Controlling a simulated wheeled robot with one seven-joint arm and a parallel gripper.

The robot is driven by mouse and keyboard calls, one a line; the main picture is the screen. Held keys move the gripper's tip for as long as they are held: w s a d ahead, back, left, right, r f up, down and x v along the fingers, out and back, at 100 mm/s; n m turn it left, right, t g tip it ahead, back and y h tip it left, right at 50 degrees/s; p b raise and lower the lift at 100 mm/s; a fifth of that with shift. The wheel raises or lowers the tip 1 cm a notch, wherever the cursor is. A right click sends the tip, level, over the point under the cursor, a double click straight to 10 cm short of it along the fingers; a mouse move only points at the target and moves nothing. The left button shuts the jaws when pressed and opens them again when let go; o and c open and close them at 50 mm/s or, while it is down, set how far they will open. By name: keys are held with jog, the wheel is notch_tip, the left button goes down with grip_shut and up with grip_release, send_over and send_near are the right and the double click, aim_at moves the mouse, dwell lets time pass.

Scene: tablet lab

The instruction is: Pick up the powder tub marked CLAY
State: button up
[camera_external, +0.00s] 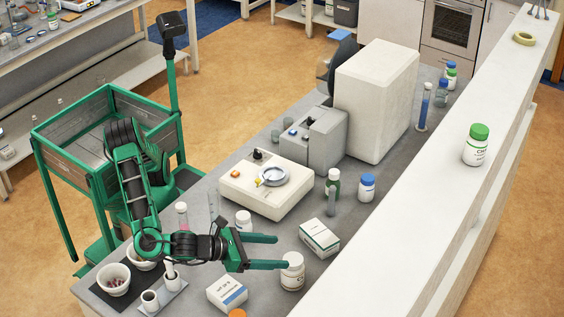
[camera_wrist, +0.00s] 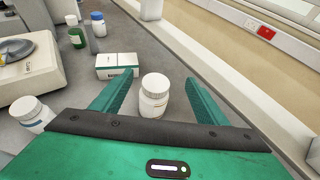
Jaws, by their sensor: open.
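A white tub with a white lid (camera_external: 292,272) stands upright on the grey bench; its label is too small to read, so I cannot confirm that it says CLAY. In the wrist view this tub (camera_wrist: 154,97) shows between the two green fingers, with clear space on each side. My gripper (camera_external: 281,252) is open and empty, its fingers pointing toward the tub. In the external view one fingertip overlaps the tub's left edge; I cannot tell whether they touch. Another white tub (camera_external: 243,220) stands behind my gripper, also in the wrist view (camera_wrist: 30,112).
An orange lid (camera_external: 237,313) shows at the bottom edge. A balance (camera_external: 262,187) stands behind. A raised white shelf (camera_external: 430,220) runs along the right, bearing a green-lidded tub (camera_external: 476,148).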

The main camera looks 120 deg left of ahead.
aim_at(293, 272)
jog(key=w+a+f, duration=0.2)
jog(key=f, duration=0.1)
jog(key=w+a+f, duration=0.2)
jog(key=a, duration=0.1)
jog(key=w+a+f, duration=0.1)
jog(key=a+f, duration=0.2)
jog(key=shift+w+f, duration=0.35)
jog(key=shift+w, duration=0.05)
jog(key=shift+c, duration=0.6)
jog(key=c, duration=1.3)
jog(key=shift+o, duration=0.2)
jog(key=shift+r, duration=0.1)
